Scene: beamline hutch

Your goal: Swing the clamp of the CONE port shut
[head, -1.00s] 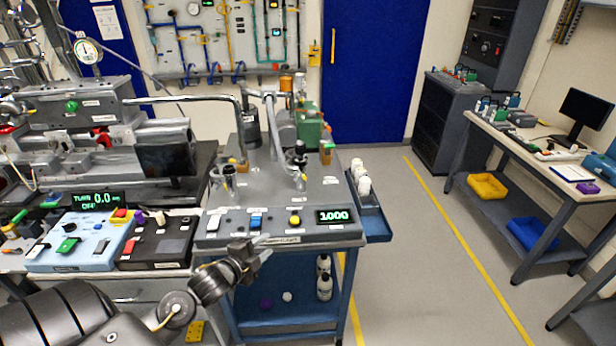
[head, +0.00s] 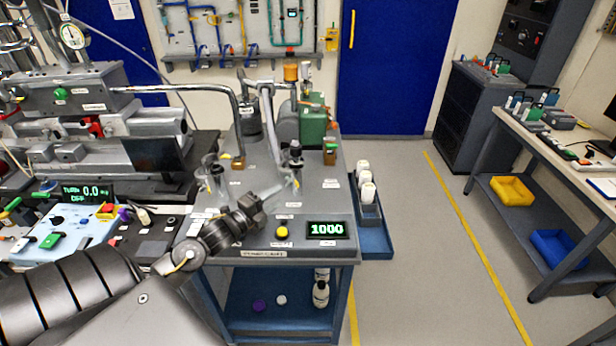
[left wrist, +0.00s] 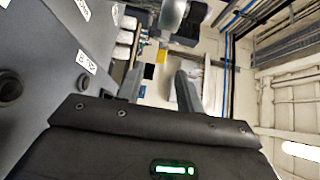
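Two metal port fittings stand on the grey top of the pump cart (head: 250,255): a left fitting (head: 213,172) and a right fitting with a black knob (head: 295,152). The small labels are too blurred to tell which is the CONE port, and I cannot make out how its clamp stands. My left gripper (head: 284,187) reaches over the cart, its fingers pointing at the base of the right fitting; whether they touch it is unclear. In the left wrist view my left gripper (left wrist: 160,88) has its fingers apart with nothing between them. My right gripper is out of view.
A green pump (head: 312,125) and a bent metal pipe (head: 190,89) stand behind the fittings. A side tray (head: 374,240) holds white bottles. The floor at right is clear.

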